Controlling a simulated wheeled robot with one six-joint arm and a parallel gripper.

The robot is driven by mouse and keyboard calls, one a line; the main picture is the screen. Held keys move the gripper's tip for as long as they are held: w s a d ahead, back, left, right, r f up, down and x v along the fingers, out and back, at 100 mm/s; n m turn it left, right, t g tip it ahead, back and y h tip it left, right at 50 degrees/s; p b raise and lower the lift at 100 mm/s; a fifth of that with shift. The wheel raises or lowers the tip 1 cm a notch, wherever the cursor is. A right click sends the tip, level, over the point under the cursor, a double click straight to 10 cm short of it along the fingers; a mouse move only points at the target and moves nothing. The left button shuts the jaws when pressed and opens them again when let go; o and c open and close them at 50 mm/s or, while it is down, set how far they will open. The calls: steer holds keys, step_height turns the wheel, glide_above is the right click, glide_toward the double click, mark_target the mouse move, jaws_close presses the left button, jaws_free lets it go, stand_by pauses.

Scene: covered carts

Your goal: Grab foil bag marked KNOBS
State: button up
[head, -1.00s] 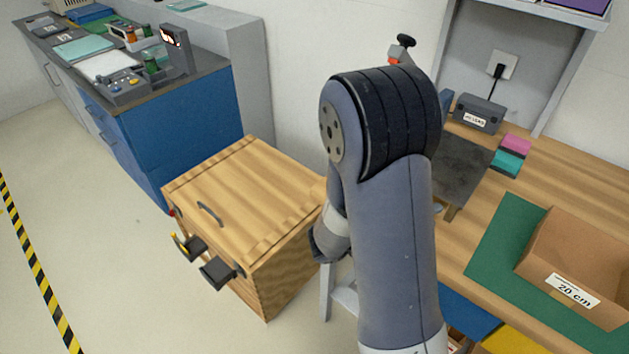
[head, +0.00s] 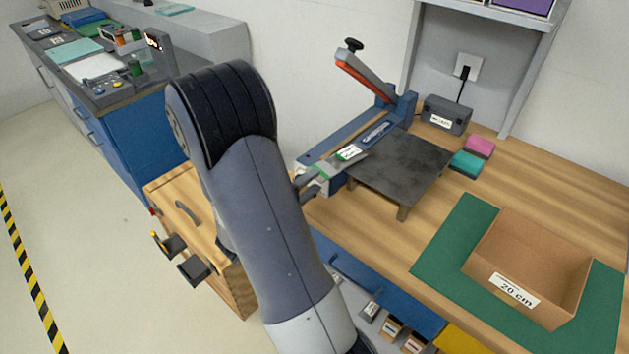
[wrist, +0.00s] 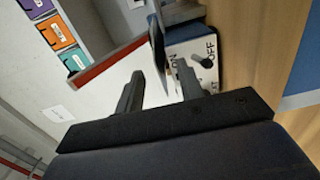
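A small silvery bag with a white-and-green label (head: 349,153) lies on the blue bar sealer (head: 330,142) in the head view. Its lettering is too small to read, so I cannot confirm KNOBS. My gripper (head: 312,180) is partly hidden behind my arm, at the sealer's near end, just left of and below the bag. In the wrist view my gripper (wrist: 158,75) has its two dark fingers apart. A thin grey sheet-like thing (wrist: 158,42), seen nearly edge-on, stands ahead of the gap. I cannot tell whether it is the bag.
The sealer's raised red-and-grey arm (head: 362,75) stands above it. A dark raised plate (head: 405,165) is beside it. A cardboard box (head: 560,262) sits on a green mat (head: 432,250) at right. A wooden cart (head: 240,300) is left, below the bench.

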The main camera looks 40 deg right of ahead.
steer(key=shift+d, duration=0.55)
jaws_close()
stand_by(0.9)
step_height(320, 180, up, 2)
steer(key=shift+r+p, duration=0.25)
steer(key=shift+p, duration=0.25)
steer(key=a+r, duration=0.2)
steer(key=a, duration=0.5)
steer(key=s+a+r+p, duration=0.1)
steer(key=a+r, duration=0.2)
steer(key=a, duration=0.4)
